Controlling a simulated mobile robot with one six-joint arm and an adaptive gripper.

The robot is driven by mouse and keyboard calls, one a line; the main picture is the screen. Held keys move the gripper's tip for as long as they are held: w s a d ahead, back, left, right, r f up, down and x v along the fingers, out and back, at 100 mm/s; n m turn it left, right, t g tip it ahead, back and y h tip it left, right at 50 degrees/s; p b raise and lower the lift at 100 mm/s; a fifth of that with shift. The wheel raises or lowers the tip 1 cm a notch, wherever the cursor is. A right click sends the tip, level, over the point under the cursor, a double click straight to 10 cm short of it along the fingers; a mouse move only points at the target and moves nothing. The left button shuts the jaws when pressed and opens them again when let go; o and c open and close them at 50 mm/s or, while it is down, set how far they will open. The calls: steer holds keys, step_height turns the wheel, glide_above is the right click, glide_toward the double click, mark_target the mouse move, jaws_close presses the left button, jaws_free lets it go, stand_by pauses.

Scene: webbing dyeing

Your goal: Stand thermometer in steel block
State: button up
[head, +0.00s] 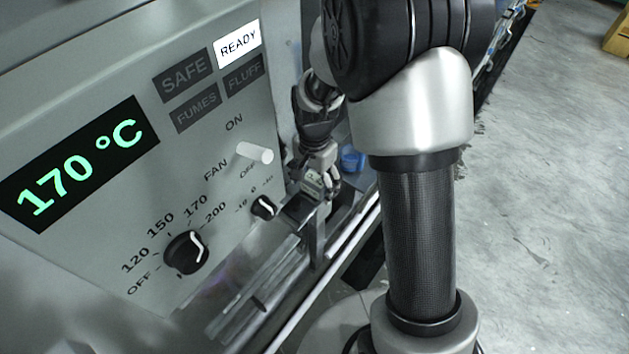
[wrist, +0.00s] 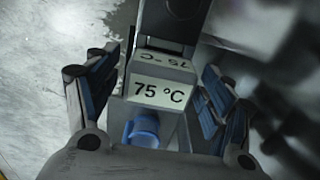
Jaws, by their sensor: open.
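In the wrist view my gripper (wrist: 161,62) is open, with a blue-padded finger on each side. A grey block with a "75 °C" label (wrist: 158,93) shows between the fingers, with gaps on both sides. A dark upright piece with a round hole stands behind it. I cannot tell if this is the steel block. A blue rounded object (wrist: 144,128) shows just below the label. I cannot make out a thermometer. In the head view my gripper (head: 322,180) is small and partly hidden by the machine panel and my arm, beside a pale labelled piece.
The grey control panel (head: 90,240) fills the left, reading 170 °C with READY lit. A blue item (head: 352,158) sits right of the gripper. Rails (head: 330,262) run below; open floor lies right.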

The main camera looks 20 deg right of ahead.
steer(key=shift+r, duration=0.1)
step_height(320, 180, up, 12)
steer(key=p, duration=0.2)
steer(key=s+r+n+t, duration=0.2)
steer(key=s+r+n, duration=0.2)
steer(key=s+r, duration=0.5)
steer(key=s+r+n+t, duration=0.2)
steer(key=s+n, duration=0.4)
steer(key=s, duration=0.6)
steer(key=shift+s+r+n+t, duration=0.2)
steer(key=shift+r+n+t, duration=0.1)
steer(key=shift+r+n, duration=0.1)
steer(key=shift+b, duration=0.3)
